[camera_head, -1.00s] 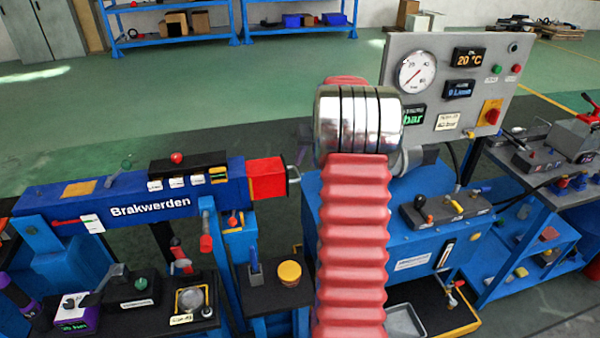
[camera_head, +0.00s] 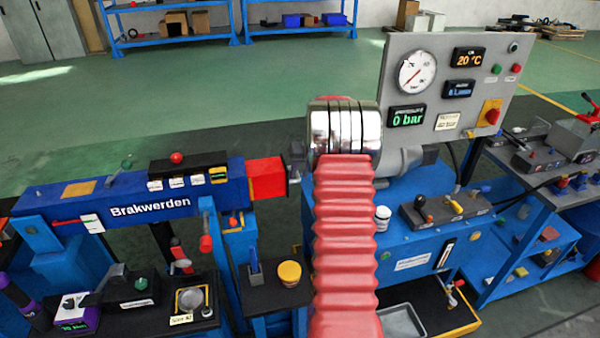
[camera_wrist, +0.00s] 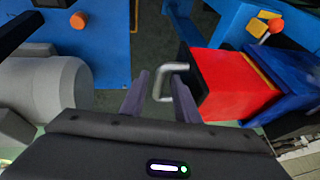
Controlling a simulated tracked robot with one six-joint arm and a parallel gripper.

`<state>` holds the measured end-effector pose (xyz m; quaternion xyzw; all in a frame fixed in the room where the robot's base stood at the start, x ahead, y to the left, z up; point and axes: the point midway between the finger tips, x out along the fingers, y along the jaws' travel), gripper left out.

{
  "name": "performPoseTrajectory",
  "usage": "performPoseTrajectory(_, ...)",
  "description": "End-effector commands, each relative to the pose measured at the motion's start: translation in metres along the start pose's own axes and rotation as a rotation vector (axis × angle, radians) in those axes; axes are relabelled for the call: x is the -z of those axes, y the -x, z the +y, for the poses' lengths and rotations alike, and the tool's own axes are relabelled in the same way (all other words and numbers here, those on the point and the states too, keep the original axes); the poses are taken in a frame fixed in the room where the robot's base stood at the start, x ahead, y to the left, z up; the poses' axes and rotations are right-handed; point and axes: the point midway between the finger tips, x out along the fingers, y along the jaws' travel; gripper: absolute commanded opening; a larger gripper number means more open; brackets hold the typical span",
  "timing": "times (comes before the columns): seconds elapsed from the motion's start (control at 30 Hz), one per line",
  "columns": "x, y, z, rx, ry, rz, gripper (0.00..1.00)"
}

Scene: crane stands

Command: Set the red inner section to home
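The red inner section (camera_head: 267,180) sticks out of the right end of the blue beam marked "Brakwerden" (camera_head: 130,195). In the wrist view its red end (camera_wrist: 232,85) carries a grey metal loop handle (camera_wrist: 157,86). My gripper (camera_wrist: 159,77) is open, with one finger on each side of the handle's outer bar. The right finger overlaps the inside of the loop in the picture. I cannot tell whether either finger touches the bar. In the head view my gripper (camera_head: 296,162) shows as a dark piece beside the red end, mostly hidden by my arm.
A blue bench with a gauge panel (camera_head: 440,75) stands right of my arm. A grey motor-like cylinder (camera_wrist: 45,90) lies close left of my gripper in the wrist view. A yellow-lidded pot (camera_head: 290,273) stands below the beam's end.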

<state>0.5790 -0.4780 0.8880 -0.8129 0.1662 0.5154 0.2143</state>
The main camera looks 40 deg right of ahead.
Motion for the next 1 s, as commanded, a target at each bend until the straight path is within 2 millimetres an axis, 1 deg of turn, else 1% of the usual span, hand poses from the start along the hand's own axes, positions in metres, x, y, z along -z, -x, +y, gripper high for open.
performPoseTrajectory(0.03, -0.0001, 0.0001, 0.0, 0.0, 0.0, 0.0, 0.25)
performPoseTrajectory(0.3, -0.0002, 0.0001, 0.0, 0.0, 0.0, 0.0, 0.06)
performPoseTrajectory(0.4, -0.0002, 0.0001, 0.0001, 0.0, 0.0, 0.0, 0.0)
performPoseTrajectory(1.0, -0.0009, 0.0006, 0.0012, -0.002, -0.006, 0.0, 0.0)
